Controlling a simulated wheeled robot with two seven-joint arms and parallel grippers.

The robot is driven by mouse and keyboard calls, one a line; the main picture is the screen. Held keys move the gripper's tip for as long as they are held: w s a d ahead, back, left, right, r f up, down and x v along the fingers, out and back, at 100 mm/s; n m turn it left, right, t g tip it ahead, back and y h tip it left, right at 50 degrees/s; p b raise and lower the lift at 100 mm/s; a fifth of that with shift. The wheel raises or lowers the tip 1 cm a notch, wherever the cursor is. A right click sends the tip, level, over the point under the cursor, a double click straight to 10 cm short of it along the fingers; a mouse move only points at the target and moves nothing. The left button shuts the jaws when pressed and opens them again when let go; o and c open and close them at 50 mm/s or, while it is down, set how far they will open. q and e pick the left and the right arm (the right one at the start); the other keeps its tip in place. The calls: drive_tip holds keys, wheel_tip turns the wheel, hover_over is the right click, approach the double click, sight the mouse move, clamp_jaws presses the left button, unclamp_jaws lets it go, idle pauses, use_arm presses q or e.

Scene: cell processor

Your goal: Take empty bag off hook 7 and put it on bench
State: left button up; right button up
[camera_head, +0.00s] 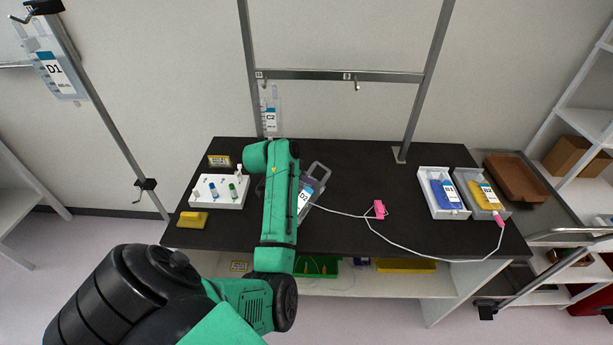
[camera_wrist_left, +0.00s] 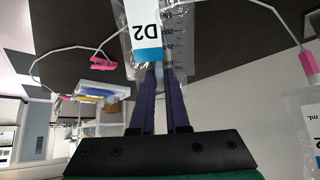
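The clear bag labelled D2 (camera_head: 305,198) shows just right of my left forearm, over the dark bench (camera_head: 345,225); it looks empty. A white tube runs from it. In the left wrist view the D2 bag (camera_wrist_left: 145,35) lies beyond my left gripper (camera_wrist_left: 161,75), whose two purple fingers are close together with the bag's end between them, so they look shut on it. I cannot tell whether the bag touches the bench. Hook 7 cannot be made out. My right gripper is not in view.
A clear C2 bag (camera_head: 271,118) hangs from the rail (camera_head: 340,76) behind the bench. A D1 bag (camera_head: 56,72) hangs at left. White trays hold a blue bag (camera_head: 445,194) and a yellow bag (camera_head: 485,195). A pink clamp (camera_head: 379,209) sits mid-bench. A vial rack (camera_head: 218,192) stands left.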

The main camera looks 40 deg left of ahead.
use_arm(q)
drive_tip(key=o, duration=0.4)
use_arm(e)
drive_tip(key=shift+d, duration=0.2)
use_arm(q)
drive_tip(key=shift+r, duration=0.1)
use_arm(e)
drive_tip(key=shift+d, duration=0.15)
use_arm(q)
drive_tip(key=b+v, duration=0.1)
drive_tip(key=v, duration=1.3)
drive_tip(key=shift+s+r, duration=0.2)
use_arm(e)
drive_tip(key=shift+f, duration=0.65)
